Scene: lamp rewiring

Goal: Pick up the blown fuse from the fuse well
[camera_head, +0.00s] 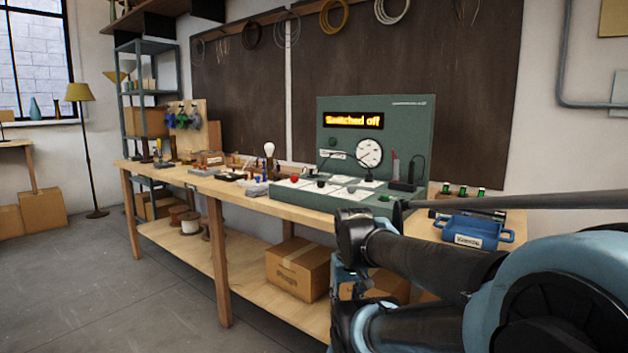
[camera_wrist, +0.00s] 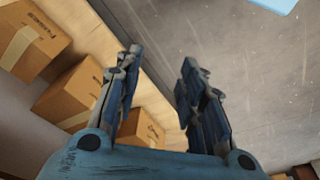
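My gripper (camera_wrist: 160,72) is open and empty in the wrist view, its two fingers apart. That view looks down past the bench at the lower shelf and the grey floor. In the head view my arm reaches in from the right, and the gripper end is low in front of the bench, mostly hidden behind the arm. The green test panel (camera_head: 345,120) on the bench reads "Switched off" and has a round dial (camera_head: 369,153). I cannot make out the fuse well or the blown fuse in either view.
The workbench (camera_head: 217,189) holds many small parts and a bulb (camera_head: 269,149). A blue labelled tray (camera_head: 468,240) sits at its right end. A cardboard box (camera_head: 298,268) stands on the lower shelf. A floor lamp (camera_head: 80,92) stands at left. Floor at left front is clear.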

